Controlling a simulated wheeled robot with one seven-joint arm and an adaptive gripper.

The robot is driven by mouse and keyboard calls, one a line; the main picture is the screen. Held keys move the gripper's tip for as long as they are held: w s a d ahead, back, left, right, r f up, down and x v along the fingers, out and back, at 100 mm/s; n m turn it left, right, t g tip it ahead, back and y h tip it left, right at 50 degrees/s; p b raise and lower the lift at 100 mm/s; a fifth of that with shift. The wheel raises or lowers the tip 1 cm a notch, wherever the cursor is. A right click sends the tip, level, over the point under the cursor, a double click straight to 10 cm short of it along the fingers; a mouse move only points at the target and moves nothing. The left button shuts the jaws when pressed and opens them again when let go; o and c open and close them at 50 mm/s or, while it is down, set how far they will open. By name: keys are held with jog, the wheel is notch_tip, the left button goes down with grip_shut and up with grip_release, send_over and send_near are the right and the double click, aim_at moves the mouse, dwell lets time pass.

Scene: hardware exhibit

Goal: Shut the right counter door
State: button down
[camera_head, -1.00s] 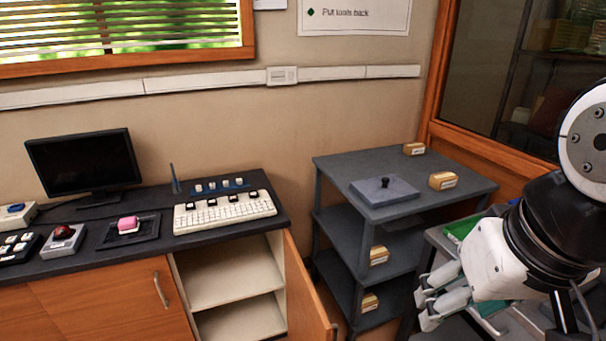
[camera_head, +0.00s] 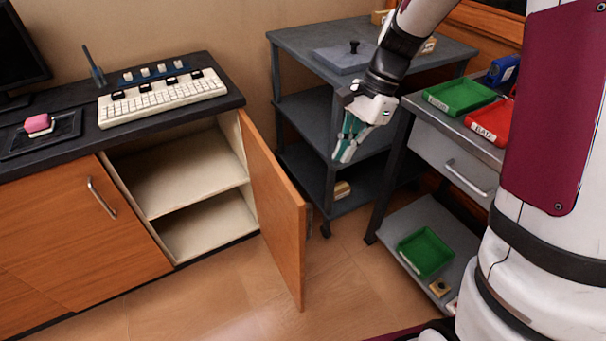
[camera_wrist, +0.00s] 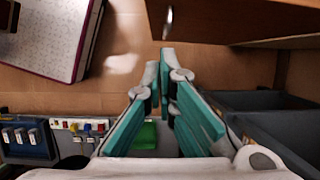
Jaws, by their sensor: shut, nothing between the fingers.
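The right counter door (camera_head: 278,210) is a wooden panel that stands wide open, swung out from the right end of the counter. The open cupboard (camera_head: 185,180) behind it shows pale shelves. My gripper (camera_head: 343,158) is shut and empty, pointing down in front of the grey shelf unit, right of the door and apart from it. In the wrist view the shut fingertips (camera_wrist: 166,58) lie below a brown wooden panel (camera_wrist: 235,18), which looks like the door, with a metal handle (camera_wrist: 168,22) at its left. The gap between them is hard to judge.
The left counter door (camera_head: 75,240) is shut. The grey shelf unit (camera_head: 300,45) stands close behind my gripper. A metal workbench (camera_head: 425,145) with green (camera_head: 460,95) and red (camera_head: 492,120) trays is to the right. The floor (camera_head: 220,300) before the cupboard is clear.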

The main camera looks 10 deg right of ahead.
jog(key=a+r+b+x, duration=0.1)
jog(key=b+x, duration=0.3)
jog(key=x, duration=0.9)
jog(key=shift+a+m, duration=0.3)
jog(key=shift+a, duration=0.6)
jog(key=shift+r, duration=0.1)
jog(key=shift+s+a, duration=0.1)
